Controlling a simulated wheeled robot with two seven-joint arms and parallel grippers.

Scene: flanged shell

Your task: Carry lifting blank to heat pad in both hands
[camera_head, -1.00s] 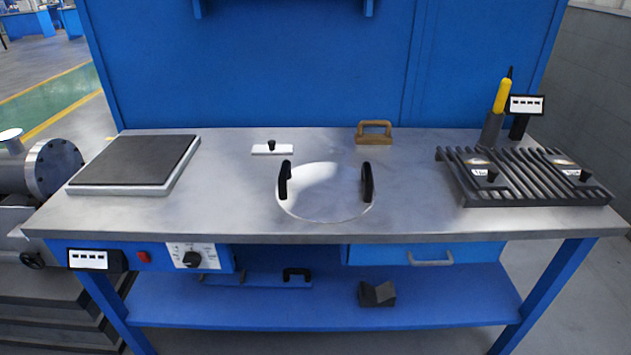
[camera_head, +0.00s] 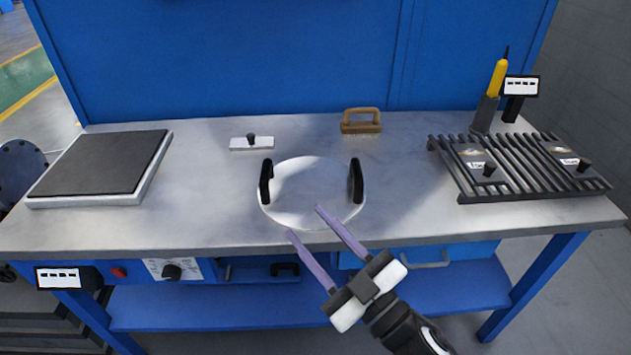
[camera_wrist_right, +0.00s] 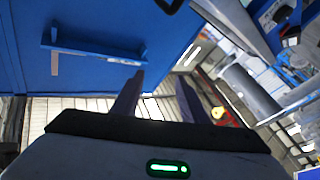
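The lifting blank (camera_head: 308,200), a pale round metal disc with two upright black handles, lies on the middle of the bench. Its left handle (camera_head: 266,182) and right handle (camera_head: 355,181) stand at its two sides. The heat pad (camera_head: 98,165), a dark square plate on a pale base, is at the bench's left end. My right gripper (camera_head: 305,222) is in front of the blank, open and empty, its purple fingers apart and pointing up-left over the blank's front edge. In the right wrist view its two fingers (camera_wrist_right: 155,95) also show apart. My left gripper is not in view.
A slatted black rack (camera_head: 520,170) with small labelled plates stands at the right. A wooden brush (camera_head: 361,122) and a white plate with a black knob (camera_head: 252,143) lie behind the blank. The bench between heat pad and blank is clear.

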